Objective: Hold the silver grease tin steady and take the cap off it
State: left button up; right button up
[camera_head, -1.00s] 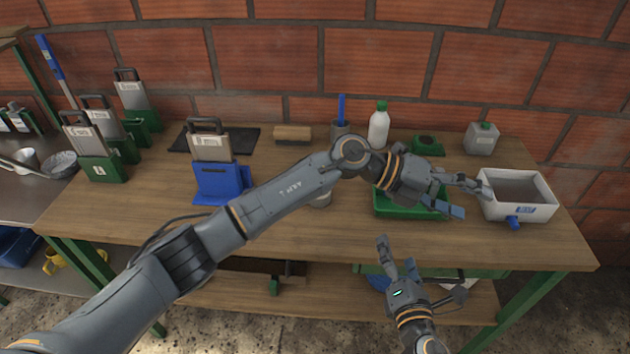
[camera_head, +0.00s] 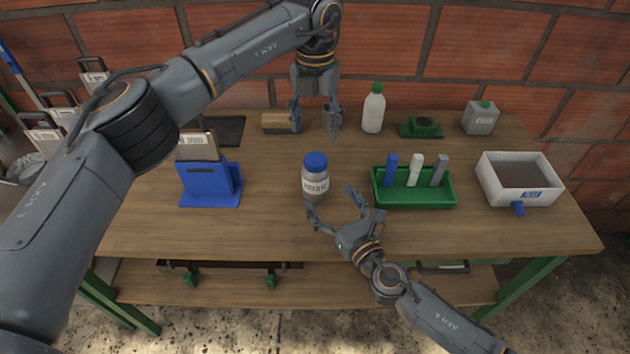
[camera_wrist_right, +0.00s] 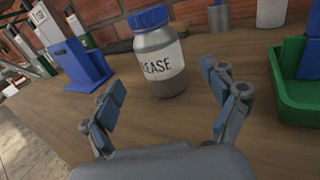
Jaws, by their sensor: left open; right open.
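The silver grease tin (camera_head: 315,187) stands upright on the wooden table, with a white label and its blue cap (camera_head: 315,162) on. In the right wrist view the tin (camera_wrist_right: 160,75) and cap (camera_wrist_right: 149,18) are beyond my fingers, roughly between them. My right gripper (camera_head: 332,207) is open and empty just in front of the tin, a finger on either side of its line; it also shows in the right wrist view (camera_wrist_right: 165,115). My left gripper (camera_head: 315,127) is open and empty, pointing down, above and behind the tin. It does not touch the cap.
A green tray (camera_head: 413,200) with several upright blocks stands right of the tin, and a white bin (camera_head: 519,192) further right. A blue holder (camera_head: 210,184) stands left. A white bottle (camera_head: 373,110) and a brush-like block (camera_head: 277,122) are at the back. Table around the tin is mostly clear.

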aim_at(316, 178)
jog(key=x, duration=0.7)
jog(key=shift+w+a, duration=0.15)
jog(key=shift+w, duration=0.15)
grip_shut()
